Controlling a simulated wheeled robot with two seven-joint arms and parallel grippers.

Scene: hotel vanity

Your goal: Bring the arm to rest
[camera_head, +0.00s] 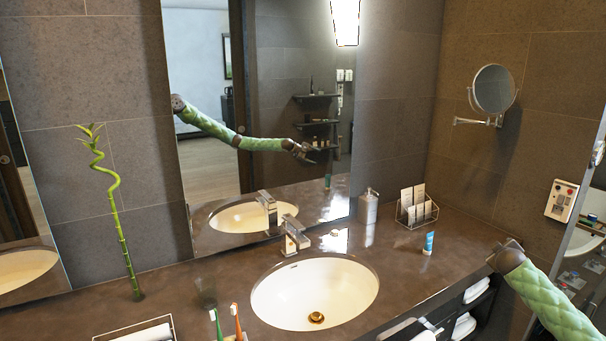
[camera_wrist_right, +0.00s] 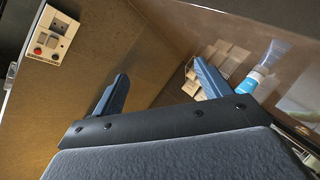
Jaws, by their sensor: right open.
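My right arm (camera_head: 545,300), in green padded covering, comes in from the right edge in the head view. Its brown end is above the right part of the dark counter (camera_head: 390,250); I cannot make out the fingers there. In the right wrist view my right gripper (camera_wrist_right: 160,88) has its two blue fingers wide apart with nothing between them. A blue and white tube (camera_head: 428,243) stands on the counter to the left of the arm. In the wrist view the tube (camera_wrist_right: 262,72) is beyond the right finger, apart from it. My left gripper is in neither view.
A white sink (camera_head: 300,295) with a tap (camera_head: 292,238) is in the middle of the counter. A card holder (camera_head: 416,210) and a soap dispenser (camera_head: 368,206) stand at the back. Toothbrushes (camera_head: 237,320) and a bamboo stalk (camera_head: 125,240) are at left. The mirror shows a reflected arm.

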